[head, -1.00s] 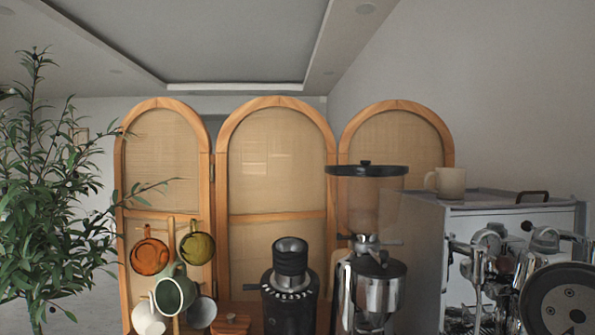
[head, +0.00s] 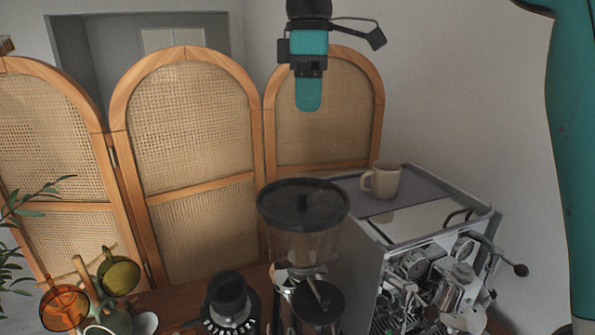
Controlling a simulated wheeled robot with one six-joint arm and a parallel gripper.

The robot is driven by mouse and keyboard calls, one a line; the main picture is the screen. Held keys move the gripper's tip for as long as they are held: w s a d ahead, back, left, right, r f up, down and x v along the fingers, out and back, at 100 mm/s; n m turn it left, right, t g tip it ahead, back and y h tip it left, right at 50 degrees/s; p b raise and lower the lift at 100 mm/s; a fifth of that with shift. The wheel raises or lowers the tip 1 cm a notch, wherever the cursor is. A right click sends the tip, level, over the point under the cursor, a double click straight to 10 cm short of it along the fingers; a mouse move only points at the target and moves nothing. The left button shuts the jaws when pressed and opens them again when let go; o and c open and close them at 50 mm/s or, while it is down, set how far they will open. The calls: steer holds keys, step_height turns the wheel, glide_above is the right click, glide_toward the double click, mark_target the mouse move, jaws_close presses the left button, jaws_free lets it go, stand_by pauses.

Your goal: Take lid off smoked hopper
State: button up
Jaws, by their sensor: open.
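The smoked hopper (head: 302,243) is a see-through brownish funnel on top of a grinder in the lower middle of the head view. Its dark round lid (head: 325,203) sits on it, flat and wide, with a small knob in the middle. My gripper (head: 308,98) hangs from the top of the view, pointing down, with teal and black parts. In the picture it is above the lid, with a clear gap, and touches nothing. I see it edge-on, so one finger hides the other; it is open and empty.
A coffee machine (head: 430,215) stands right of the hopper, with a beige mug (head: 383,180) on top. A black grinder (head: 230,303) stands to the left. Coloured cups (head: 118,276) hang on a rack at lower left. A cane folding screen (head: 190,130) stands behind.

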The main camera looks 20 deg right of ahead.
mark_target(303, 192)
steer(key=f+b, duration=1.7)
steer(key=shift+a+f, duration=0.2)
steer(key=shift+a, duration=0.2)
steer(key=shift+r, duration=0.1)
jaws_close()
steer(key=shift+r, duration=0.1)
